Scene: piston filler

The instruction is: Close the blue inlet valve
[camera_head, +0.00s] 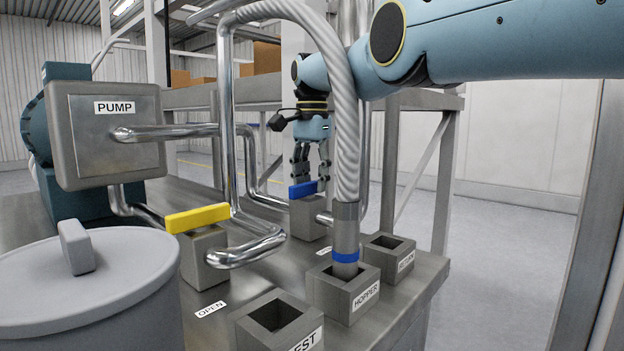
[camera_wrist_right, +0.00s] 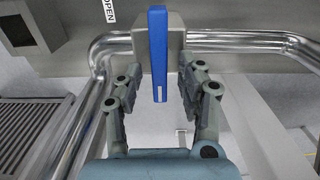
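The blue inlet valve has a flat blue handle (camera_head: 302,189) on a grey block (camera_head: 308,218) behind the hopper hose. In the right wrist view the blue handle (camera_wrist_right: 158,52) lies across the line of the pipe (camera_wrist_right: 225,41), its free end pointing toward my right gripper. My left gripper is not in view.
A yellow-handled valve (camera_head: 197,218) stands nearer, beside a grey lidded vessel (camera_head: 90,285). A ribbed hose (camera_head: 346,130) drops into the HOPPER socket (camera_head: 345,295) close to my right gripper. Steel pipes (camera_head: 170,132) run from the PUMP box (camera_head: 110,140). An OPEN label (camera_wrist_right: 109,11) lies near the blue valve.

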